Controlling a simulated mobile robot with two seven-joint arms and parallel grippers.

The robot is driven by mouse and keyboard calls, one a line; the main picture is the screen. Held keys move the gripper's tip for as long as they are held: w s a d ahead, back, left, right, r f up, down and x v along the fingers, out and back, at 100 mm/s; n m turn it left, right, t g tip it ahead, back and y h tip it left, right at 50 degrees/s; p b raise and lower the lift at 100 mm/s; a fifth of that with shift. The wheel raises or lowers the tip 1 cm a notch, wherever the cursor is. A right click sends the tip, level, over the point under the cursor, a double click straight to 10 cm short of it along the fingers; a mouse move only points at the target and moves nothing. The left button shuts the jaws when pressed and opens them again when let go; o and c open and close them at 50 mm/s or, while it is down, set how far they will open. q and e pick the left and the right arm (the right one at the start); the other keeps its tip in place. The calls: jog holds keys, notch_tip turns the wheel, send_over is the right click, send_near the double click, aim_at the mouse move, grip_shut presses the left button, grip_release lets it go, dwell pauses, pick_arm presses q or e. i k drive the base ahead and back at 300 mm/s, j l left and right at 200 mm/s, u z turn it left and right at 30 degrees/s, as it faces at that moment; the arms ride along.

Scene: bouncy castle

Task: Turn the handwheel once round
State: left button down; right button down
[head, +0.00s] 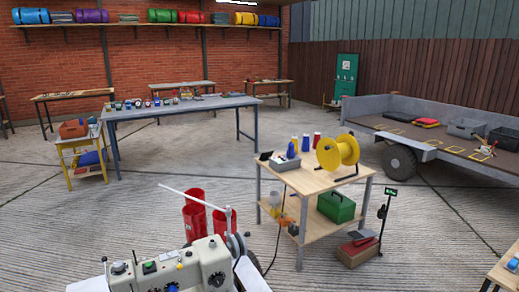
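A cream sewing machine (190,270) with dials and a green button stands at the bottom of the head view, cut off by the lower edge. A pale round wheel (236,247) sits upright at its right end and looks like the handwheel. It is seen nearly edge-on, so its face and any handle on it are hard to make out. Neither of my grippers shows in the head view.
Red bins (194,222) stand just behind the machine. Right of it is a wooden table (320,180) with a yellow reel (338,152) and thread cones. A footswitch-like post (386,215) stands beside that table. Open concrete floor lies to the left.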

aim_at(232, 244)
jog(key=u, duration=0.5)
jog(key=i+l+u, duration=0.1)
jog(key=l+u, duration=0.5)
jog(key=l, duration=0.15)
jog(key=l+u, duration=0.25)
jog(key=l, duration=0.55)
jog(key=l+u, duration=0.1)
jog(key=l, duration=1.4)
